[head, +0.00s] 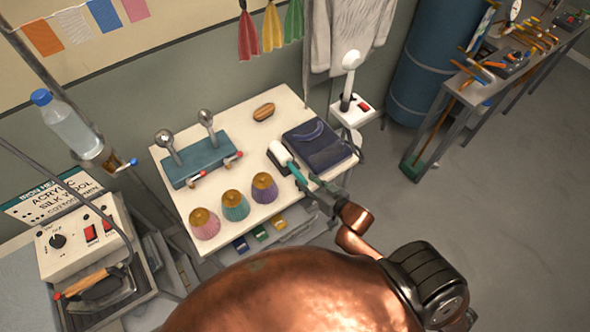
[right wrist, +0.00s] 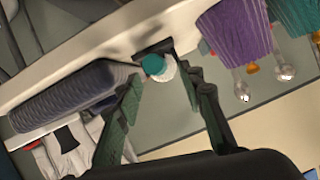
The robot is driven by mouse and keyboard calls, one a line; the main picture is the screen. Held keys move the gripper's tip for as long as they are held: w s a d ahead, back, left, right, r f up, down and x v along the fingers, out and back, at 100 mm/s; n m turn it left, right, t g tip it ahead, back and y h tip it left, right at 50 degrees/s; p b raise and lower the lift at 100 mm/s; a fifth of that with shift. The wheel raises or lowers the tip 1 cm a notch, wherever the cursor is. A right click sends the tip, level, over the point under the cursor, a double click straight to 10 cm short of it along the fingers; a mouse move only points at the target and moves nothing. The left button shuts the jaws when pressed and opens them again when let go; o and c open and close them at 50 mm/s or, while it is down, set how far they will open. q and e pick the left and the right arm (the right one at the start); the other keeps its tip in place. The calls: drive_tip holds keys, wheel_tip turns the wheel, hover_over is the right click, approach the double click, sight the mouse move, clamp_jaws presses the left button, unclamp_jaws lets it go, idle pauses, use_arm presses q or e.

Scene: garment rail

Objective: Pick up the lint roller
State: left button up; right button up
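The lint roller (head: 280,154) lies on the white table, its white roll toward the back and its teal handle pointing at my right gripper (head: 309,188). In the right wrist view, the teal handle end (right wrist: 154,65) faces the camera, with the white roll behind it. My right gripper also shows there (right wrist: 160,85), its fingers spread apart with the handle end between and just beyond their tips. I cannot tell whether a finger touches it. My left gripper is not in view.
A folded navy cloth (head: 319,146) lies close to the roller's right. Several thread cones (head: 236,206) stand to its left. A teal block (head: 197,163) with two metal knobs and a wooden brush (head: 264,112) are farther back. The table's front edge (head: 215,256) is near.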

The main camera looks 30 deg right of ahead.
sight(301, 176)
drive_tip(key=x, duration=0.3)
drive_tip(key=shift+w, duration=0.2)
drive_tip(key=x, duration=0.3)
drive_tip(key=shift+w+d, duration=0.1)
drive_tip(key=shift+d, duration=0.05)
drive_tip(key=shift+w, duration=0.1)
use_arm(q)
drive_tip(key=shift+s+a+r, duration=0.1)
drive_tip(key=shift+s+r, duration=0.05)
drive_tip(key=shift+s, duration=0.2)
use_arm(e)
clamp_jaws()
